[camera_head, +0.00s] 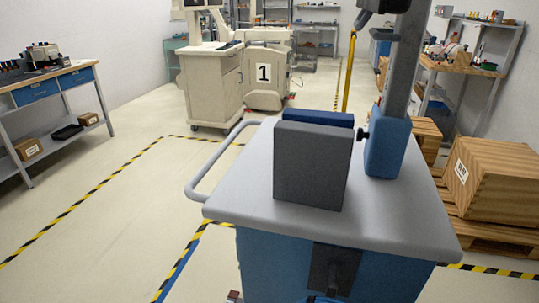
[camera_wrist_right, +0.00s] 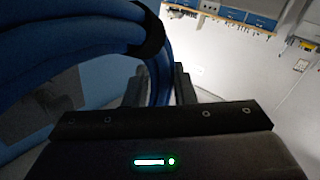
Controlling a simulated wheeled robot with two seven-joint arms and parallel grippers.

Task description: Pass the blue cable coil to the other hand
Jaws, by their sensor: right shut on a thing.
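The blue cable coil (camera_wrist_right: 75,38) fills the upper left of the right wrist view, as several thick blue strands with a black band around them. My right gripper (camera_wrist_right: 158,84) is shut on it, with strands running between its two dark fingers. The rest of the coil is cut off by the picture's edge. In the head view a small bit of blue shows at the bottom edge, too little to tell for sure what it is. I cannot make out my left gripper in either view.
A blue cart with a grey top (camera_head: 235,195) stands in front. On it are a grey upright block (camera_head: 312,168), a dark blue piece behind it and a post with a blue base (camera_head: 387,150). Boxes on pallets (camera_head: 492,180) stand right. A workbench (camera_head: 50,85) is left; floor between is clear.

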